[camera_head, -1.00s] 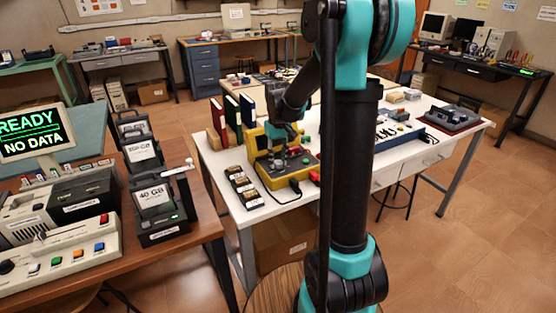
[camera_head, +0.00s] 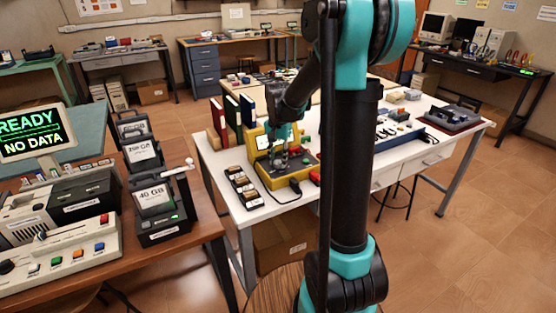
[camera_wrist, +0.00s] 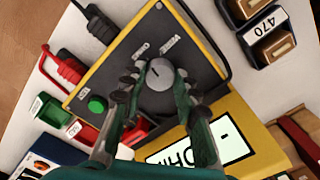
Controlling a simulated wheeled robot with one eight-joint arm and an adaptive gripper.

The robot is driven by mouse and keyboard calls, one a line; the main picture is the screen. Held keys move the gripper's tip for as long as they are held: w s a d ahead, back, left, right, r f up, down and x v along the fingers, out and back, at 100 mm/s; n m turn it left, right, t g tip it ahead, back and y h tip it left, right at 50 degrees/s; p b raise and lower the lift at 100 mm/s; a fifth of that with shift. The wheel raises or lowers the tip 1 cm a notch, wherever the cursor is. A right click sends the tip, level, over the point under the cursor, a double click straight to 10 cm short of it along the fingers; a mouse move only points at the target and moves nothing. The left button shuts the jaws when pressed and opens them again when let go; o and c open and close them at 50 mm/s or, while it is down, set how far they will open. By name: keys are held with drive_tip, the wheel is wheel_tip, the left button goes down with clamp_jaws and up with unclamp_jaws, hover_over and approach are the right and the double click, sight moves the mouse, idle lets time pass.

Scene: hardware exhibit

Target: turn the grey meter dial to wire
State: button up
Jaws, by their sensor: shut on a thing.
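The grey meter dial (camera_wrist: 156,88) sits on the dark top panel of the yellow meter (camera_wrist: 160,45). In the wrist view my gripper (camera_wrist: 154,88) has one finger on each side of the dial and is shut on it. Small white labels lie on the panel near the dial, too small to read surely. The meter's lit display (camera_wrist: 215,140) is partly hidden by a finger. In the head view my gripper (camera_head: 280,160) is down on the meter (camera_head: 285,172), and the dial is hidden.
A green button (camera_wrist: 97,104) is on the panel. Red plugs (camera_wrist: 68,68) and a black lead lie beside the meter. Labelled component trays (camera_head: 243,188) stand left of it, and upright binders (camera_head: 231,115) behind. White table (camera_head: 270,215) shows bare in front.

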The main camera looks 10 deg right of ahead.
sight(278, 162)
drive_tip(key=m, duration=0.7)
idle(0.6)
drive_tip(key=o, duration=1.2)
drive_tip(key=shift+c, duration=0.2)
wheel_tip(278, 162, up, 12)
drive_tip(key=shift+s, duration=0.1)
drive_tip(key=s+d+f+n+t, duration=0.2)
drive_tip(key=s+f+n, duration=0.5)
drive_tip(key=s, duration=0.4)
drive_tip(key=s+d+f+n+t, duration=0.2)
drive_tip(key=s+f+n, duration=0.5)
drive_tip(key=s+f, duration=0.3)
drive_tip(key=shift+s+f, duration=0.3)
drive_tip(key=shift+s, duration=0.3)
